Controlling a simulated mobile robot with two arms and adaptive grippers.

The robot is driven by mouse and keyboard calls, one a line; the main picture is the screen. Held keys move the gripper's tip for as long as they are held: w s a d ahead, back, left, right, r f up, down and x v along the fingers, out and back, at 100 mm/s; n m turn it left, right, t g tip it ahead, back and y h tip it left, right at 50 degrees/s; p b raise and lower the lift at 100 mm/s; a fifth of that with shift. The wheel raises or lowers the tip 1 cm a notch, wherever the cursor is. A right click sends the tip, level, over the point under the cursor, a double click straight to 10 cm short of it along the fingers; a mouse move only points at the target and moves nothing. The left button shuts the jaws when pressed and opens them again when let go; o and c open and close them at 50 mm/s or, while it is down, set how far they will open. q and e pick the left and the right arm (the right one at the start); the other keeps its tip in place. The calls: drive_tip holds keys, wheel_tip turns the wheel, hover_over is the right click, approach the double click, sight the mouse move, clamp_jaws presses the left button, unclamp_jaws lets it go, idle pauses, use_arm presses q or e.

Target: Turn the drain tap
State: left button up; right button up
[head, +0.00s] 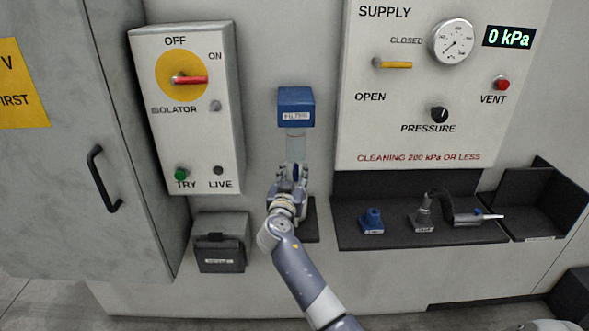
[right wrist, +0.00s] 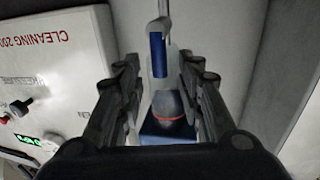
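The filter has a blue head (head: 295,103) on the wall, with a clear bowl (head: 296,147) hanging below it. My right gripper (head: 287,180) is at the bowl's lower end and hides what is there. In the right wrist view, which looks upside down, the bowl (right wrist: 171,104) with a red ring and the blue head (right wrist: 158,133) show beyond my fingers. A blue lever, apparently the drain tap (right wrist: 157,55), lies between the two open fingers (right wrist: 160,62), with gaps at both sides. My left gripper is not in view.
The isolator box (head: 187,110) with its red handle is to the left, above a small dark box (head: 220,242). The supply panel (head: 440,85) reads 0 kPa. A dark shelf (head: 350,235) on the right holds a blue fitting (head: 371,221) and a nozzle tool (head: 423,213).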

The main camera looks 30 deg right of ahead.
drive_tip(key=shift+w+d, duration=0.4)
drive_tip(key=shift+w, duration=0.05)
clamp_jaws()
